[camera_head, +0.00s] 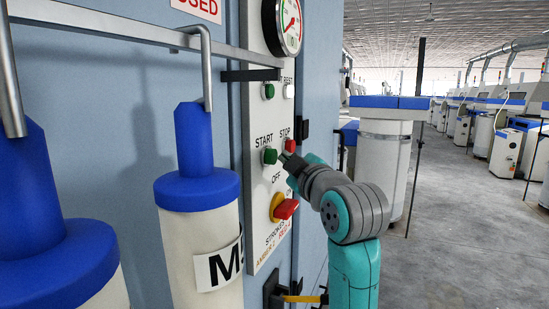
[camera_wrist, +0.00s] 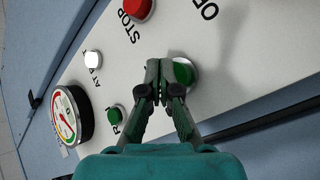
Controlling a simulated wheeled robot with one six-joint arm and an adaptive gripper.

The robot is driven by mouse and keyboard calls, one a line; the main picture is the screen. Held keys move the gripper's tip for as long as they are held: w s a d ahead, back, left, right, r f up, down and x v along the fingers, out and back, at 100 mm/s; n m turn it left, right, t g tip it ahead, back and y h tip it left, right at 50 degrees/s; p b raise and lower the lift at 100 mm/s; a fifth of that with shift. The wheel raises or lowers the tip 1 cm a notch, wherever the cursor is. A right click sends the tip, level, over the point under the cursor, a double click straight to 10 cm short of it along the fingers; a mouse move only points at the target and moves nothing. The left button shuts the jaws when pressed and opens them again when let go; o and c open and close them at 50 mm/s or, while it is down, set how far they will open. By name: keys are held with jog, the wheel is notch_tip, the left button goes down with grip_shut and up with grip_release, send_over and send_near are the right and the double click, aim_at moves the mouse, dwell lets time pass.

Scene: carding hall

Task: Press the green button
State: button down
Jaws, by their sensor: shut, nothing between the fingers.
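The green button (camera_head: 270,156) sits under the START label on a pale control panel (camera_head: 258,205), left of a red STOP button (camera_head: 290,146). In the wrist view the green button (camera_wrist: 183,74) is just right of the tips of my gripper (camera_wrist: 160,88), which partly cover it. My gripper (camera_head: 286,156) is shut and empty, its fingertips at or very near the button's right side in the head view. I cannot tell whether the tips touch the button.
A red and yellow rotary switch (camera_head: 285,208) sticks out below the buttons. The aisle floor (camera_head: 455,230) at right is clear.

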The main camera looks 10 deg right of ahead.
jog(key=shift+w+a, duration=0.45)
jog(key=shift+a, duration=0.15)
dwell(1.1)
jog(key=shift+s+d, duration=0.6)
jog(key=shift+d, duration=0.15)
jog(key=s+d, duration=0.1)
jog(key=d, duration=0.1)
jog(key=s+d, duration=0.2)
dwell(0.7)
dwell(0.4)
